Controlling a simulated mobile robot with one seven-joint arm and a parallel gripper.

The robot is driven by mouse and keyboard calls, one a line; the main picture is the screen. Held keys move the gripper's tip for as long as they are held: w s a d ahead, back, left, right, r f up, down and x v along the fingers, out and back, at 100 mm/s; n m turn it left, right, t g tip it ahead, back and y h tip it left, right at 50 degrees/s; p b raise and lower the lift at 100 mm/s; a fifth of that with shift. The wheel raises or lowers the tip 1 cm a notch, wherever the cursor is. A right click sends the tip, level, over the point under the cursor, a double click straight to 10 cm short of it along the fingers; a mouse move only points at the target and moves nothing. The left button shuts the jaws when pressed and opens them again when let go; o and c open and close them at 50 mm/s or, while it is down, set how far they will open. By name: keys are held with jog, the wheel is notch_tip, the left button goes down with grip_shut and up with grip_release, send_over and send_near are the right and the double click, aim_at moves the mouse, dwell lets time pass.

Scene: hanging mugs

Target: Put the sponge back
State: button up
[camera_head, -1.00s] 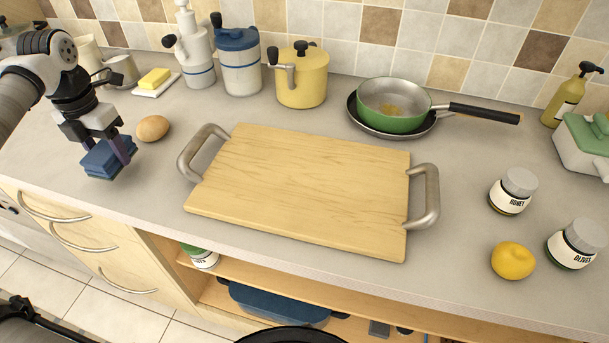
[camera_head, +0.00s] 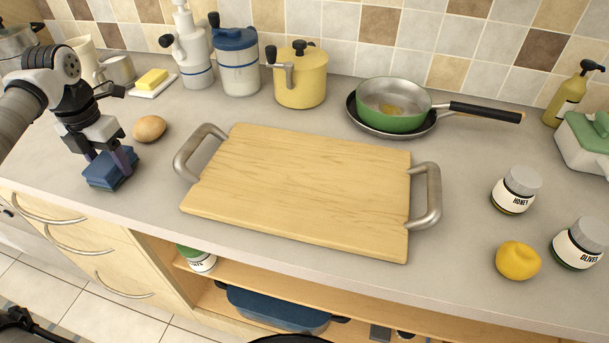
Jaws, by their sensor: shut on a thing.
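The sponge (camera_head: 103,173) is blue with a thin green layer at its bottom edge. It is at the left of the head view, near the counter's front edge. My gripper (camera_head: 108,163) is shut on the sponge from above, with its dark purple fingers on either side. The sponge looks at or just above the counter; I cannot tell if it touches. A white dish (camera_head: 143,93) at the back left holds a yellow block (camera_head: 152,79).
A brown egg-like item (camera_head: 150,128) lies right of my gripper. A wooden board (camera_head: 300,190) with metal handles fills the middle. Pots and a green pan (camera_head: 392,122) stand behind. Jars (camera_head: 515,190) and a lemon (camera_head: 517,260) are at right. The counter around the sponge is clear.

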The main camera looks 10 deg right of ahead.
jog(key=shift+f, duration=0.4)
jog(key=o, duration=1)
jog(key=shift+o, duration=0.7)
jog(key=shift+o, duration=1.2)
jog(key=shift+r, duration=0.15)
notch_tip(320, 180, up, 14)
jog(key=b, duration=0.1)
jog(key=shift+f+b, duration=0.2)
jog(key=shift+b, duration=0.15)
